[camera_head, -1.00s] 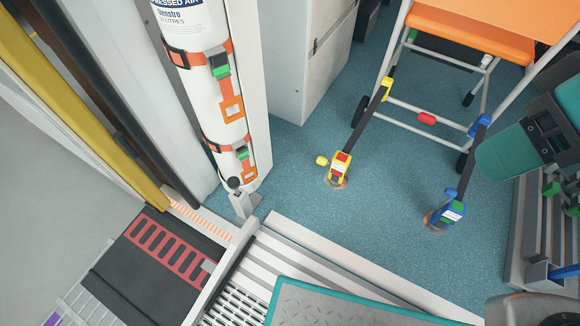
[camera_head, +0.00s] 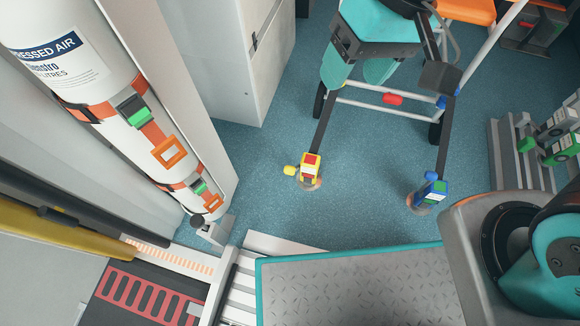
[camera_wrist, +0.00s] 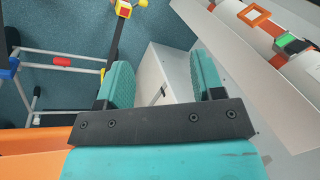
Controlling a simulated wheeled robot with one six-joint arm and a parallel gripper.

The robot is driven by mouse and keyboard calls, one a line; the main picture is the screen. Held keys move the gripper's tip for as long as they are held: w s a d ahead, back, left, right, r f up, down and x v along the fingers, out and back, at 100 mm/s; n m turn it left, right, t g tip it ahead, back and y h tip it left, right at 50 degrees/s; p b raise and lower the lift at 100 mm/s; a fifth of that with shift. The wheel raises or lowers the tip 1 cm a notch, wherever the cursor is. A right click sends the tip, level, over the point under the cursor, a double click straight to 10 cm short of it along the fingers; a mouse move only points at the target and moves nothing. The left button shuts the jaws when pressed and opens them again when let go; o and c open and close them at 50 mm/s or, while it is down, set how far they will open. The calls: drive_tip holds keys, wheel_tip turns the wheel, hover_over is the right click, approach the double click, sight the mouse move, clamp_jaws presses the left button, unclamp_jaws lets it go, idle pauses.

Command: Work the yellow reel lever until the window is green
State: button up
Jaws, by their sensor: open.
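The yellow reel (camera_head: 309,167) sits on the blue floor, with a dark strap (camera_head: 321,132) running up from it toward the wheeled chair. Its top shows red, with no green visible; the window is too small to read surely. Its yellow lever (camera_head: 290,170) sticks out on the left side. The reel also shows at the top edge of the wrist view (camera_wrist: 125,8), partly cut off. My gripper (camera_head: 357,72) is open and empty, above the chair frame and away from the reel. In the wrist view its teal fingers (camera_wrist: 163,82) stand wide apart.
A blue reel (camera_head: 432,191) with a green patch stands to the right, strapped too. The chair frame (camera_head: 375,106) has an orange seat (camera_head: 465,10). A white cabinet (camera_head: 240,60) and strapped air cylinder (camera_head: 110,100) stand left. Floor around the yellow reel is clear.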

drive_tip(key=w+a+f+m+h+b, duration=0.1)
drive_tip(key=w+a+f+m+b, duration=0.3)
drive_tip(key=f, duration=0.7)
drive_tip(key=m+h, duration=0.2)
drive_tip(key=m, duration=0.2)
approach(290, 170)
drive_tip(key=f+b, duration=0.3)
drive_tip(key=f, duration=0.1)
drive_tip(key=f+b, duration=0.3)
drive_tip(key=f, duration=0.1)
drive_tip(key=f+b, duration=0.3)
drive_tip(key=f, duration=0.1)
drive_tip(key=shift+s+a+f+b, duration=0.15)
drive_tip(key=shift+s+a+b, duration=0.05)
drive_tip(key=shift+a+b, duration=0.1)
drive_tip(key=shift+d, duration=0.1)
drive_tip(key=shift+c, duration=0.4)
clamp_jaws()
